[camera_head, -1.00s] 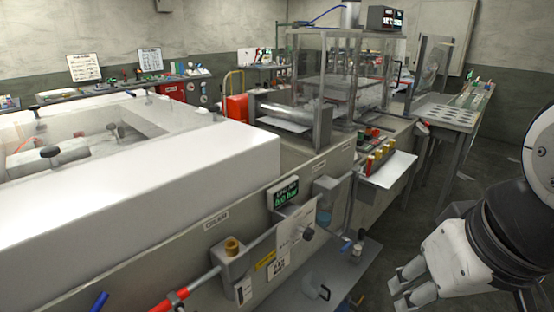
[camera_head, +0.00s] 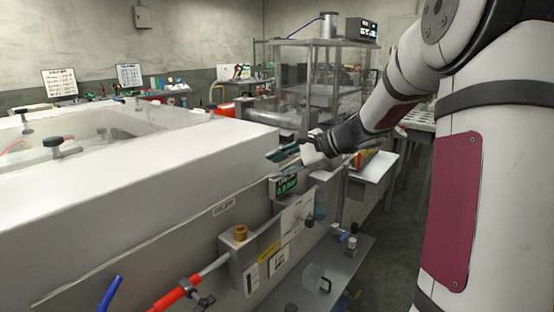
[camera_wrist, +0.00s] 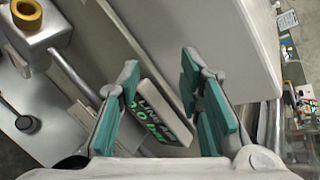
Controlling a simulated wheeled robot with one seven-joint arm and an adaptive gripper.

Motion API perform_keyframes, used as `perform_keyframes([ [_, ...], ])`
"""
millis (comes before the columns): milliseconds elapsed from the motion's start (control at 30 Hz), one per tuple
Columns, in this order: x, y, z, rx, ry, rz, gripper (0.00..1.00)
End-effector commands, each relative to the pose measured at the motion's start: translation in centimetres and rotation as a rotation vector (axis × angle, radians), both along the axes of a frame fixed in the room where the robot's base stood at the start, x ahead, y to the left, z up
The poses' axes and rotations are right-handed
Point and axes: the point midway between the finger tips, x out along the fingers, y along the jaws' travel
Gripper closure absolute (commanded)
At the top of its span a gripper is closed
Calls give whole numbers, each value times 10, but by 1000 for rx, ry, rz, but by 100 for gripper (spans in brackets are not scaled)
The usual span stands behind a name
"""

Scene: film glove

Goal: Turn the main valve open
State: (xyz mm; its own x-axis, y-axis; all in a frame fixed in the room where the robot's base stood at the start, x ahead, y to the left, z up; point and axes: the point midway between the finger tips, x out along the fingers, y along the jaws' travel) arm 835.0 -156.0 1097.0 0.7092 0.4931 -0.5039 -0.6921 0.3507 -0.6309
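My gripper (camera_head: 284,153) is open and empty, with teal finger pads spread apart in the wrist view (camera_wrist: 160,100). It hangs above the "LINE AIR" display (camera_head: 284,186), whose green figures read about 0.0 bar. The display (camera_wrist: 155,115) shows between and beyond the fingers in the wrist view. No part is labelled main valve legibly, so I cannot tell which fitting it is. Candidates are a small dark knob (camera_head: 309,221) beside the white notice, a dark handle (camera_head: 205,302) by the red pipe, and a blue lever (camera_head: 109,294) at the lower left.
A grey box with a brass cap (camera_head: 240,233) juts from the bench front, and shows in the wrist view (camera_wrist: 27,12). A large white tank edge (camera_head: 150,180) lies left of my gripper. A low shelf (camera_head: 335,270) holds a jug. A clear-walled machine (camera_head: 325,80) stands behind.

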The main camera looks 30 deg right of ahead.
Motion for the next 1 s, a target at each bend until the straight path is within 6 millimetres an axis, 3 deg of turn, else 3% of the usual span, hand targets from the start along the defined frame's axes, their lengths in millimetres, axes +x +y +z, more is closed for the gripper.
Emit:
perform_keyframes([
  [33,13,-34,-12,83,-11,-89,67],
  [133,30,-90,-24,229,-46,-240,67],
  [267,39,-174,-44,422,-104,-445,67],
  [400,27,-277,-74,646,-193,-680,67],
  [533,5,-350,-97,805,-271,-842,67],
  [600,-6,-375,-105,862,-303,-898,67],
  [700,-15,-395,-112,909,-331,-945,67],
  [867,-8,-404,-114,925,-341,-958,67],
  [1000,14,-407,-115,923,-340,-956,67],
])
